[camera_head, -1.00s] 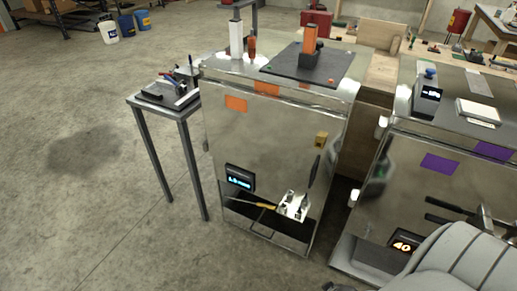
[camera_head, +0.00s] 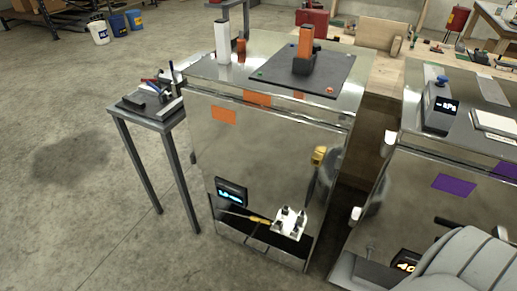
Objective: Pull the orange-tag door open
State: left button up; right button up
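The orange-tag door (camera_head: 255,155) is the shiny metal front of the nearer cabinet, in the middle of the head view. An orange tag (camera_head: 223,115) is at its upper left, and the door looks shut. A yellow latch-like piece (camera_head: 318,156) is at its right edge. A small blue-lit display (camera_head: 231,194) is low on the left of the front. Neither gripper can be made out.
A purple-tag cabinet (camera_head: 453,184) stands to the right across a narrow dark gap. A small side table (camera_head: 174,122) with tools stands close on the left. A grey ribbed shape covers the bottom right corner. Concrete floor (camera_head: 75,225) is clear at left.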

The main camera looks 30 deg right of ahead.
aim_at(268, 152)
jog(key=i+l+z, duration=0.2)
jog(key=i+l, duration=0.4)
jog(key=i+l+z, duration=0.2)
jog(key=i+l, duration=0.35)
jog(key=i, duration=0.1)
